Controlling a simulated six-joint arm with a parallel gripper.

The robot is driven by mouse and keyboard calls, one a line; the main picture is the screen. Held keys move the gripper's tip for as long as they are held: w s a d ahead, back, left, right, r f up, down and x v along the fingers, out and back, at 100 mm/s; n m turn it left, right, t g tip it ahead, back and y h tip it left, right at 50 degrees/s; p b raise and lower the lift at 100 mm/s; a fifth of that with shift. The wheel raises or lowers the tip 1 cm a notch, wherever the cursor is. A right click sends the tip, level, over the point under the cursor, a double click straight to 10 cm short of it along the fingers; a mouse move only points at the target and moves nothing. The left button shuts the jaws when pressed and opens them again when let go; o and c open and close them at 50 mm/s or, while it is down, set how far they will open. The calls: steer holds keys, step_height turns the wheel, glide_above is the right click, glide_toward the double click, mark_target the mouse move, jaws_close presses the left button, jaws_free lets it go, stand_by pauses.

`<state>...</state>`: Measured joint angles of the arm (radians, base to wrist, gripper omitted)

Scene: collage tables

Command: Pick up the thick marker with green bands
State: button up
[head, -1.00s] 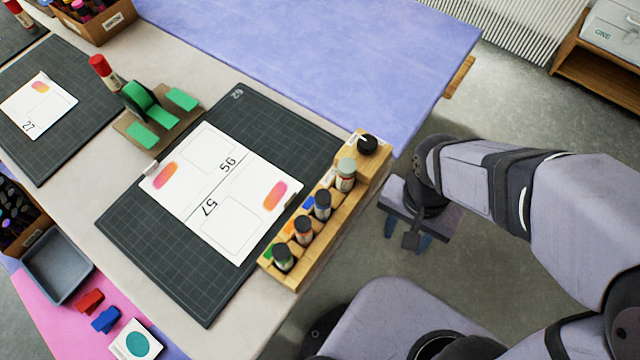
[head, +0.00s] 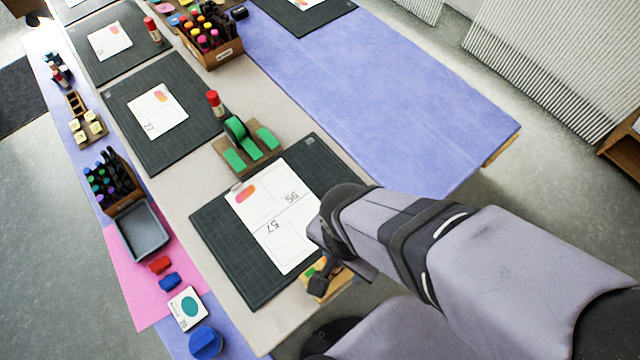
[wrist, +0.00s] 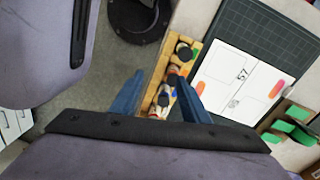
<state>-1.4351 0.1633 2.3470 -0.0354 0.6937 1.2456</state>
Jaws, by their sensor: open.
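A wooden marker rack (wrist: 151,90) holds several thick, dark-capped markers in a row. In the wrist view, the marker at its far end (wrist: 183,51) stands by a green patch; I cannot make out bands on it. My gripper (wrist: 160,76) is open, with its two blue fingers apart above the rack and nothing held between them. The far-end marker lies ahead and to the right of the fingertips in that view.
A dark cutting mat (head: 235,262) with a printed sheet (head: 262,225) lies beside the rack. A grey tray (head: 143,232) and a marker box (head: 123,203) are at the left. Floor shows beyond the table edge.

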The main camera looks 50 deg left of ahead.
steer(key=shift+n+y, duration=0.4)
steer(key=shift+n, duration=0.3)
steer(key=s, duration=0.1)
steer(key=s+a, duration=0.1)
steer(key=s, duration=0.1)
steer(key=s+a, duration=0.1)
steer(key=s, duration=0.1)
steer(key=shift+a, duration=0.1)
steer(key=shift+f+p, duration=0.3)
steer(key=shift+f, duration=0.75)
steer(key=shift+f, duration=0.15)
steer(key=shift+w+a+f+p, duration=0.1)
steer(key=shift+f+p, duration=0.15)
steer(key=shift+f, duration=1)
steer(key=shift+w+f+p, duration=0.1)
steer(key=shift+f+p, duration=0.1)
steer(key=shift+f, duration=1)
jaws_close()
